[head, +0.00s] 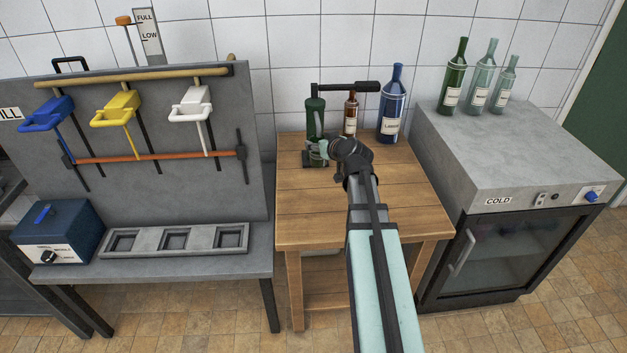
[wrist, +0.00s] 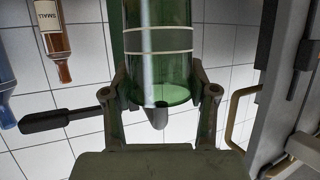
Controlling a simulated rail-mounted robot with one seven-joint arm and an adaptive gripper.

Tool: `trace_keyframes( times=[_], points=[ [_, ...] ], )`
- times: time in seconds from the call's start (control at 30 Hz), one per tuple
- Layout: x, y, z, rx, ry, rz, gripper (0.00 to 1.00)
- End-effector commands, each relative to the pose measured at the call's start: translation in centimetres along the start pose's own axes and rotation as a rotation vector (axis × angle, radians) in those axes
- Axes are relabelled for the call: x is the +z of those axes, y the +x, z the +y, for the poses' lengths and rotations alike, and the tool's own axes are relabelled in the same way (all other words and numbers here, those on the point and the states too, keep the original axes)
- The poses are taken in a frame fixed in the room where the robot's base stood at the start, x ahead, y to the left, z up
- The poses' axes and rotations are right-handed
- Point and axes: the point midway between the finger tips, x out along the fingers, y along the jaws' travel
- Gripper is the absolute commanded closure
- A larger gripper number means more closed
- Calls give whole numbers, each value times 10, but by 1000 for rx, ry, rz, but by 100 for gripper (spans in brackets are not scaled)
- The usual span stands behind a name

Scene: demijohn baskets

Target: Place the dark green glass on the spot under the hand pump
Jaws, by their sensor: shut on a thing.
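My gripper (wrist: 158,75) is shut on the dark green glass (wrist: 160,55), a see-through green vessel with two pale bands, in the wrist view. A finger lies on each side of it. In the head view my gripper (head: 320,157) is at the table's back left, in front of the hand pump (head: 314,115). The pump has a green body and a black handle (head: 347,87) reaching right. In the wrist view the pump handle (wrist: 60,119) shows at left, behind the glass. My gripper hides the spot under the pump; I cannot tell whether the glass touches it.
On the wooden table (head: 312,212) stand a small brown bottle (head: 350,116) and a larger blue bottle (head: 392,108), close right of the pump. Several green bottles stand on the cold cabinet (head: 530,145) at right. A grey tap stand (head: 165,215) is left. The table's front is clear.

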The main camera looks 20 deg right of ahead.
Motion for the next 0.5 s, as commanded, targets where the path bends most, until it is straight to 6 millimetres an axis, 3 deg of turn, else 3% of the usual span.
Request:
trace_keyframes(
  times=[0.3,0.5],
  points=[
    [43,17,1,2,2,-2,82],
    [55,22,1,1,0,-1,82]
  ],
)
